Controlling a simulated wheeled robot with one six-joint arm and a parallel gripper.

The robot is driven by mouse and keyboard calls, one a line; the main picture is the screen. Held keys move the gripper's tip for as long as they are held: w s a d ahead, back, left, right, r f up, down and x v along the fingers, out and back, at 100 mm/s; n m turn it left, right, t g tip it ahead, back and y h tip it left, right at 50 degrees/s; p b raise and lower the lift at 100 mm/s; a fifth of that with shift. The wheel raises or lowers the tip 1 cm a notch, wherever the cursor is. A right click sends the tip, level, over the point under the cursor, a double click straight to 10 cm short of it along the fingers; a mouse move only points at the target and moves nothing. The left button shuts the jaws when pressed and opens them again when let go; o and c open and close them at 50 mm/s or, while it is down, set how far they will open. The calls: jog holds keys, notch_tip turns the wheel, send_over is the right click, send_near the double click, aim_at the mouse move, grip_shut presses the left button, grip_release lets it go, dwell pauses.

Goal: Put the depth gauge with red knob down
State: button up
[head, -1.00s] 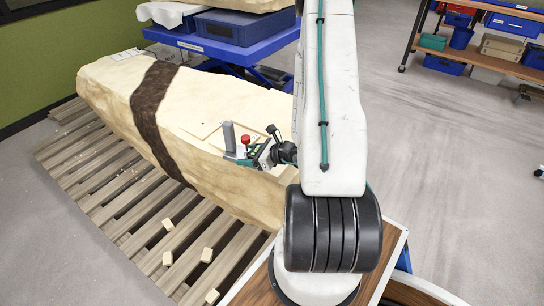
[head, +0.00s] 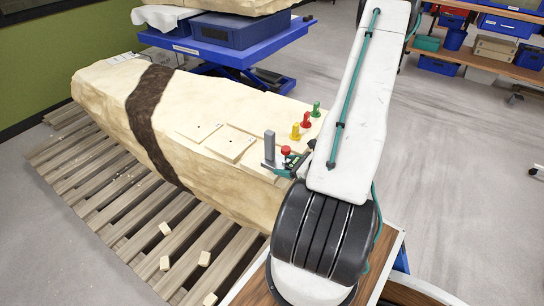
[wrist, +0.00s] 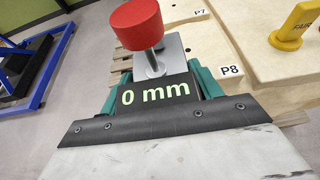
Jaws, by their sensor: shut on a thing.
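The depth gauge with red knob (head: 286,151) is in my gripper (head: 291,166), at the right front edge of the long cream plaster block (head: 205,105) in the head view. Its grey upright part (head: 269,148) stands up. In the wrist view the red knob (wrist: 137,23) is close, above a grey plate, and the display (wrist: 155,93) reads "0 mm". Teal fingers of my gripper (wrist: 158,85) are shut on both sides of the gauge. I cannot tell whether the gauge touches the block; its underside is hidden.
Yellow (head: 295,132), red (head: 306,119) and green (head: 316,109) markers stand on the block beside the gauge. Square plates (head: 234,143) lie to its left. Labels P7 and P8 (wrist: 230,71) show in the wrist view. A wooden pallet (head: 130,210) lies under the block.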

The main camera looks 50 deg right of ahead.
jog(key=w+d, duration=0.1)
jog(key=w, duration=0.2)
jog(key=w+d, duration=0.1)
jog(key=w, duration=0.2)
jog(key=w+d+f, duration=0.1)
jog(key=w+d, duration=0.1)
jog(key=w, duration=0.1)
jog(key=shift+d, duration=0.1)
jog(key=shift+w+d+f, duration=0.15)
jog(key=shift+w+f, duration=0.05)
jog(key=shift+f, duration=0.65)
jog(key=shift+w+d+f, duration=0.1)
jog(key=shift+w+f, duration=0.1)
jog(key=shift+f, duration=0.65)
jog(key=shift+f, duration=0.15)
jog(key=o, duration=1.7)
